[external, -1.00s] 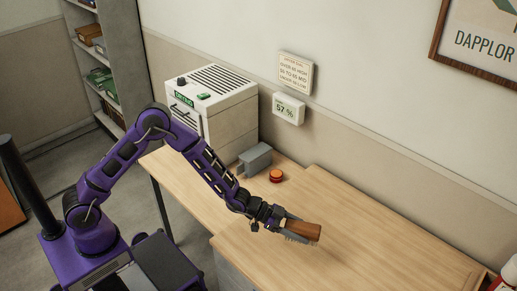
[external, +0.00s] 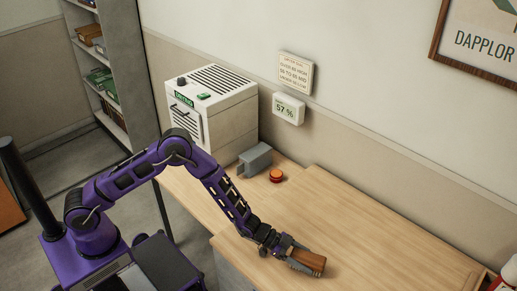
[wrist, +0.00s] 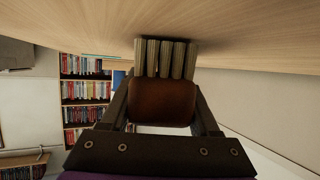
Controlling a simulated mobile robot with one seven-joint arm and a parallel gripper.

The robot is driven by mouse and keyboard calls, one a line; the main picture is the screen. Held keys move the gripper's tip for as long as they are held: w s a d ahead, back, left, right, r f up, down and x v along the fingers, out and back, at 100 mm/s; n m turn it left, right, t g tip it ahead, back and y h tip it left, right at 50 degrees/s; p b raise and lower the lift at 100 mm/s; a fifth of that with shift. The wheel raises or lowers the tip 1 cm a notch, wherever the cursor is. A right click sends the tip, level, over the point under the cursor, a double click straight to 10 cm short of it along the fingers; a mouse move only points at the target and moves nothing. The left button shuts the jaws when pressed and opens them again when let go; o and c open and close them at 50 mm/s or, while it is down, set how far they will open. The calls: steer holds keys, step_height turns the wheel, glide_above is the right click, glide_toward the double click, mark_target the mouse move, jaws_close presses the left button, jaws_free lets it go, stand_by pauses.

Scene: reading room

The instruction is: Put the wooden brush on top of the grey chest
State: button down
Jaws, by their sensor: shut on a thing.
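My gripper (external: 292,254) is shut on the wooden brush (external: 310,260), a brown block with a row of pale bristles. In the wrist view the brush's brown body (wrist: 160,100) sits between my two fingers, and its bristles (wrist: 165,58) point at a pale wooden surface. The brush is low over the wooden top (external: 375,240) of the front unit, whose grey side (external: 226,262) shows below; this appears to be the grey chest. I cannot tell whether the bristles touch the top.
A lower wooden desk (external: 195,190) adjoins behind, with a white machine (external: 225,125), a grey device (external: 255,159) and a red button (external: 276,176). A red and white item (external: 508,272) is at the far right. The top right of the brush is clear.

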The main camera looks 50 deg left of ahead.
steer(key=shift+f+b, duration=0.4)
steer(key=shift+b, duration=0.05)
steer(key=shift+f, duration=0.1)
